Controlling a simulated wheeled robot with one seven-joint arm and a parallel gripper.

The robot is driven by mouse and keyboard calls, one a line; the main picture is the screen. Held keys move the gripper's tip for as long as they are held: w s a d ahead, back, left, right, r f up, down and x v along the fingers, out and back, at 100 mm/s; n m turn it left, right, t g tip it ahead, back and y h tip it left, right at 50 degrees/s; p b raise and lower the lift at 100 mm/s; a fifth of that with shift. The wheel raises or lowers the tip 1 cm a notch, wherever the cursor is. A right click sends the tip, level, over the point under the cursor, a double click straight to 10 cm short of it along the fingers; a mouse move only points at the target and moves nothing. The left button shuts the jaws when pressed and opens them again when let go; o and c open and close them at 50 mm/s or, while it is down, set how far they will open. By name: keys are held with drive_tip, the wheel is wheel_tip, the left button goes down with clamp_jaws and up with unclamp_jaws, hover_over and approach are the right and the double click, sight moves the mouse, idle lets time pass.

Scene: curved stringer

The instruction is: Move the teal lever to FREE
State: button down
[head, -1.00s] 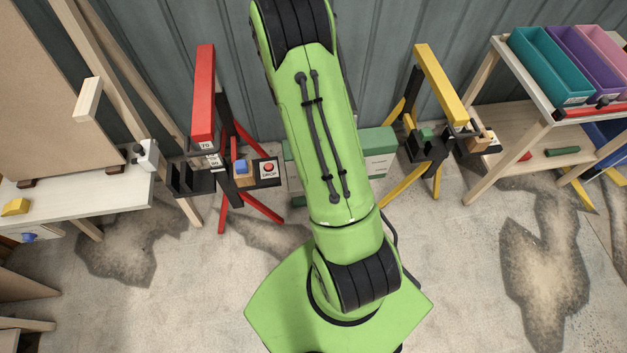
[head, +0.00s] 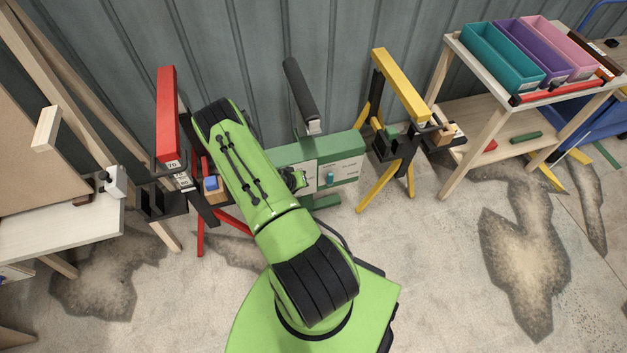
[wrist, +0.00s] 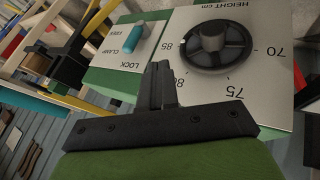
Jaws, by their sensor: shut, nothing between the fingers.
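The teal lever (wrist: 138,35) sits on a white plate (wrist: 157,50) marked FREE, CLAMP and LOCK in the wrist view. Its handle slants down-left beside the FREE and CLAMP words; I cannot tell exactly which mark it stands at. It also shows small on the green machine's front in the head view (head: 330,179). My gripper (wrist: 161,75) is shut and empty, below and right of the lever in the wrist view, apart from it in the picture. In the head view my gripper (head: 301,181) is left of the lever, partly hidden by my arm.
A black handwheel (wrist: 216,46) on a HEIGHT cm dial lies right of the lever in the wrist view. In the head view a red stand (head: 168,115) is left, a yellow stand (head: 400,85) right, with a bin table (head: 490,150) beyond. Floor in front is open.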

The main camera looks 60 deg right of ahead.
sight(329, 178)
drive_tip(key=s+d+f+b, duration=0.1)
drive_tip(key=d+f, duration=0.1)
drive_tip(key=s+d+f, duration=0.1)
drive_tip(key=d+f, duration=0.2)
drive_tip(key=s+d+f+b, duration=0.1)
drive_tip(key=d+f, duration=0.1)
drive_tip(key=d, duration=0.1)
drive_tip(key=shift+s+d+f+b, duration=0.15)
drive_tip(key=shift+s+f+b, duration=0.1)
drive_tip(key=shift+b, duration=0.1)
drive_tip(key=shift+d+r, duration=0.1)
